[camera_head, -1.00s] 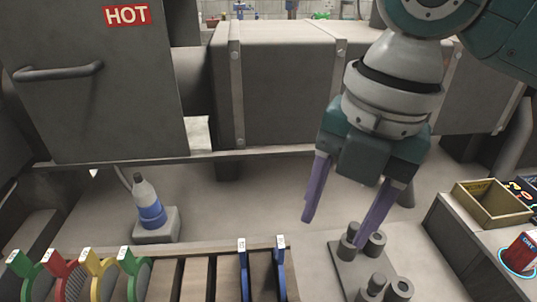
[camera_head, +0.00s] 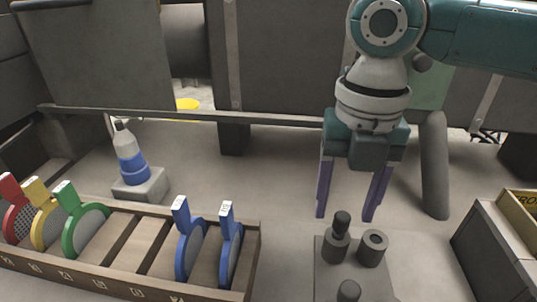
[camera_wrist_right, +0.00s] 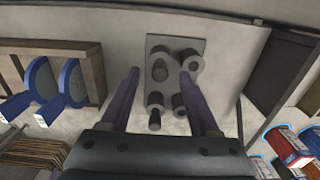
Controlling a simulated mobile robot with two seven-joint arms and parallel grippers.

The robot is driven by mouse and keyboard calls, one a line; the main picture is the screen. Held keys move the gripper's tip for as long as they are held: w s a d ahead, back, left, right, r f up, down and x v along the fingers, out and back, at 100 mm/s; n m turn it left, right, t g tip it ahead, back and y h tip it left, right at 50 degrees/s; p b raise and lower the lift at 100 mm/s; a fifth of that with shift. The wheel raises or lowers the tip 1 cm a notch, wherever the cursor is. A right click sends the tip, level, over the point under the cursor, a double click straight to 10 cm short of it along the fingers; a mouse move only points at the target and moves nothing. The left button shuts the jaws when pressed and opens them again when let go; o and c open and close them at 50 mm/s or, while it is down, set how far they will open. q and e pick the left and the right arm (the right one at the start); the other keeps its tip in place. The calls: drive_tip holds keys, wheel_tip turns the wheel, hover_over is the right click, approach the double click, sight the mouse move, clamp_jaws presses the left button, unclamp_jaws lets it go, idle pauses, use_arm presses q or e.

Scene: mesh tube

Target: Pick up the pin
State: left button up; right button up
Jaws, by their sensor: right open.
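A dark grey pin (camera_head: 341,222) stands upright in the back left socket of a grey plate (camera_head: 322,262). A second pin (camera_head: 348,291) shows at the bottom edge of the head view, partly cut off. The wrist view shows both pins, one (camera_wrist_right: 160,71) in the far pair of sockets and one (camera_wrist_right: 155,121) in the near pair. My right gripper (camera_head: 345,216) points down with its purple fingers apart and empty. In the head view its fingertips lie to either side of the back pin, apparently above or behind it; contact cannot be told. My left gripper is out of view.
A wooden rack (camera_head: 120,275) with coloured discs stands to the left. A bottle (camera_head: 129,155) on a grey block (camera_head: 140,183) is behind it. A grey box (camera_head: 490,245) is at the right, and a grey post (camera_head: 434,165) stands behind the gripper's right side.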

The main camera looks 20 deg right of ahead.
sight(343, 215)
drive_tip(key=shift+f, duration=1.5)
clamp_jaws()
